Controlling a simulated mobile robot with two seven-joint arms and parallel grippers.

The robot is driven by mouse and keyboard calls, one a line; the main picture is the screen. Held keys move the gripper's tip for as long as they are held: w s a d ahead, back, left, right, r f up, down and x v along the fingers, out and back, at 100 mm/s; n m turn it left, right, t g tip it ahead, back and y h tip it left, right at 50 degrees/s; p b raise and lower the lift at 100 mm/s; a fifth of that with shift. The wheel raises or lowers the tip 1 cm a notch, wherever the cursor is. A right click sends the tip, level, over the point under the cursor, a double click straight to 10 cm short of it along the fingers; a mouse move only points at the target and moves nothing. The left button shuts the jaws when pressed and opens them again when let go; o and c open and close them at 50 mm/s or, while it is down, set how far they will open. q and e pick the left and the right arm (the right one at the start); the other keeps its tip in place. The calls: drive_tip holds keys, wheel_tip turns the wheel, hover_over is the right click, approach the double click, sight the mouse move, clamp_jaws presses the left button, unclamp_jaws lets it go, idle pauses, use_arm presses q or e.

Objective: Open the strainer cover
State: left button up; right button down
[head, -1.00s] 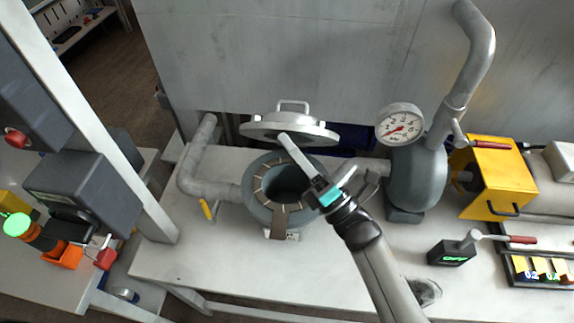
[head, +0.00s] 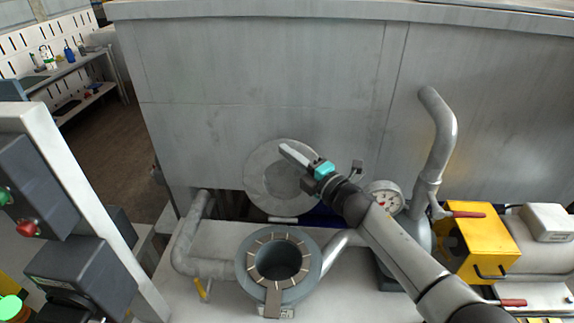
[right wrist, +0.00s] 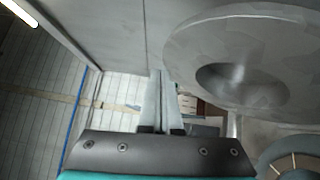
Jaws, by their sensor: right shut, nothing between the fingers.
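The strainer cover (head: 265,190) is a round grey disc. It stands swung up at the back, its underside with a recessed centre facing me. In the right wrist view the cover (right wrist: 205,45) fills the upper right. The strainer body (head: 313,262) is below it with its round mouth uncovered; part of its rim (right wrist: 272,160) shows in the right wrist view. My right gripper (head: 287,152) is shut and empty, in front of the cover's upper part in the head view. Its fingers (right wrist: 162,100) look apart from the disc in the right wrist view. My left gripper is not in view.
A grey wall panel (head: 200,100) stands close behind the cover. A pipe (head: 185,245) bends in left of the strainer. A pressure gauge (head: 383,196) and a yellow box (head: 478,232) are at the right. A light post (head: 80,190) stands at the left.

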drive_tip(key=shift+w+f, duration=0.1)
drive_tip(key=shift+w, duration=0.8)
drive_tip(key=shift+d, duration=0.1)
